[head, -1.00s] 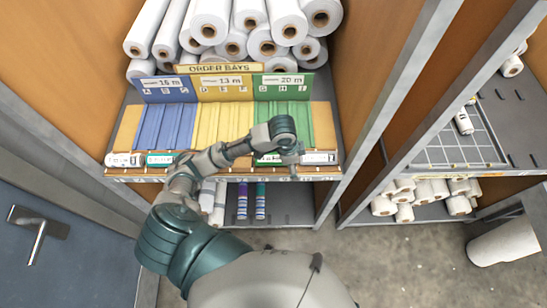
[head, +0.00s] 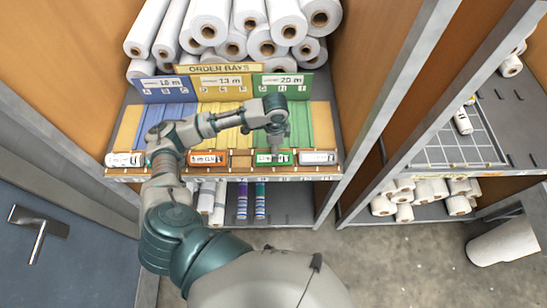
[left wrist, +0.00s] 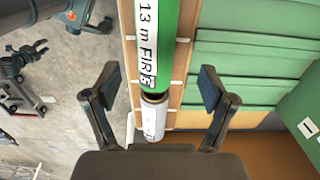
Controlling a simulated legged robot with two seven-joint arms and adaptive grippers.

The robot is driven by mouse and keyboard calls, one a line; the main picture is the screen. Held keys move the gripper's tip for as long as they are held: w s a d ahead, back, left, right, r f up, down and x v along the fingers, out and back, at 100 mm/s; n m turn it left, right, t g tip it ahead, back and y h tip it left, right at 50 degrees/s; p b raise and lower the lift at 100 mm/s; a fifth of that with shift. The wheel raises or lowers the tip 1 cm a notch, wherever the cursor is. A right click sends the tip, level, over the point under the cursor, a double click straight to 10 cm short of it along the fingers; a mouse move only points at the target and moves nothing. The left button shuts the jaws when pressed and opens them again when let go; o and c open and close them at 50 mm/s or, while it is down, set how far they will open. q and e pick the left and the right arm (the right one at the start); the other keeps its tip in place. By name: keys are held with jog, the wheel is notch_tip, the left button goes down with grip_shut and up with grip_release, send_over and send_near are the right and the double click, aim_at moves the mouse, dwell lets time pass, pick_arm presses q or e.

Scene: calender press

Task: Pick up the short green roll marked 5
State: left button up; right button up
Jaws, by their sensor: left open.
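A short green roll (head: 287,157) with a white label lies in the front rack below the green bay in the head view. In the left wrist view the green roll (left wrist: 171,35) runs down from the top edge; its label reads "13 m FIR" and ends in what looks like a 5. My left gripper (head: 277,153) points down over this roll and partly covers it. In the left wrist view the left gripper (left wrist: 160,88) is open, its fingers on either side of the roll's near end, with gaps. Whether they are level with it is unclear.
A whitish roll (head: 318,157) lies just right of the green roll; its end (left wrist: 153,118) shows close by in the wrist view. An orange-labelled roll (head: 207,158) and a white roll (head: 124,159) lie farther left. The order bays board (head: 222,82) stands behind.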

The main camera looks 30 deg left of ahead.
pick_arm(q)
jog(key=shift+s+a+f+p, duration=0.1)
jog(key=shift+s+f+p, duration=0.1)
jog(key=shift+f, duration=1.35)
jog(key=shift+s+a+f+p, duration=0.1)
jog(key=shift+f+p, duration=0.05)
jog(key=shift+f, duration=1.35)
jog(key=shift+d, duration=0.15)
jog(key=c, duration=1.3)
jog(key=shift+r, duration=0.1)
